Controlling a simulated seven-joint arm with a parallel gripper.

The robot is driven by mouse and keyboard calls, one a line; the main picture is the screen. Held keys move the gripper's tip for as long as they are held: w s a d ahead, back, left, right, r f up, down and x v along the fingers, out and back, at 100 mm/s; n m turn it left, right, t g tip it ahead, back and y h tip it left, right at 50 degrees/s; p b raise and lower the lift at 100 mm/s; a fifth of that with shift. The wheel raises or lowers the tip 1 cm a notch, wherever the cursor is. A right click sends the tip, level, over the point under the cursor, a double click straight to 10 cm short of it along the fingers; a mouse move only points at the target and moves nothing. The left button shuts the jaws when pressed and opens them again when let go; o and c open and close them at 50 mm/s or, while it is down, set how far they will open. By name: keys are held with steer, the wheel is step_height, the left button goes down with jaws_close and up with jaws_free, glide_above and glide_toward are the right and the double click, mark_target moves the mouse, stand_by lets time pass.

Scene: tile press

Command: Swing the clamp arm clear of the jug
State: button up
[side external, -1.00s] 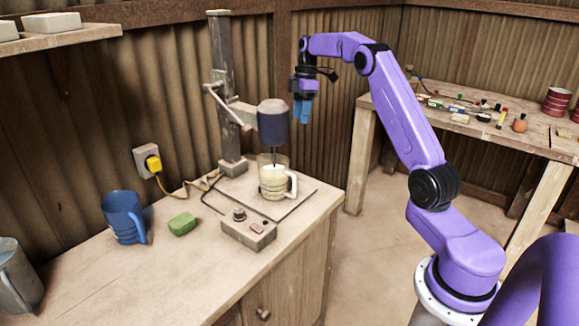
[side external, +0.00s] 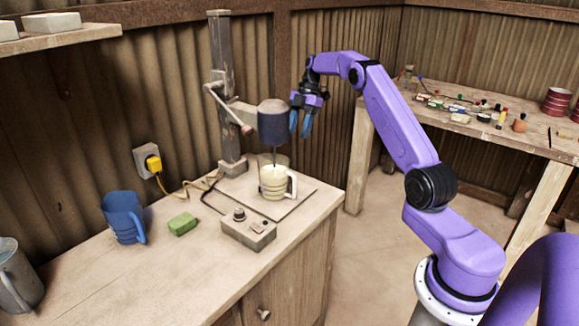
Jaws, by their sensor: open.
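A cream jug (side external: 274,182) with its handle to the right stands upright on the base plate of a column stand (side external: 222,90). A dark motor head (side external: 272,125) hangs above it, and a thin shaft runs down from the head toward the jug's mouth. A pale arm with a round-ended handle (side external: 232,112) sits on the column, left of the head. I cannot tell for sure which part is the clamp arm; a tan piece (side external: 281,160) shows behind the jug's rim. My gripper (side external: 300,132) is open and empty, pointing down, right of the motor head and above the jug's level.
A control box (side external: 248,230) stands in front of the plate. A green sponge (side external: 182,224), blue mug (side external: 124,216) and grey metal jug (side external: 18,275) are on the bench to the left. A yellow plug (side external: 153,165) trails a cord. The bench's front left is clear.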

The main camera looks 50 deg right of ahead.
steer(key=x, duration=1.3)
steer(key=shift+a, duration=0.1)
jaws_close()
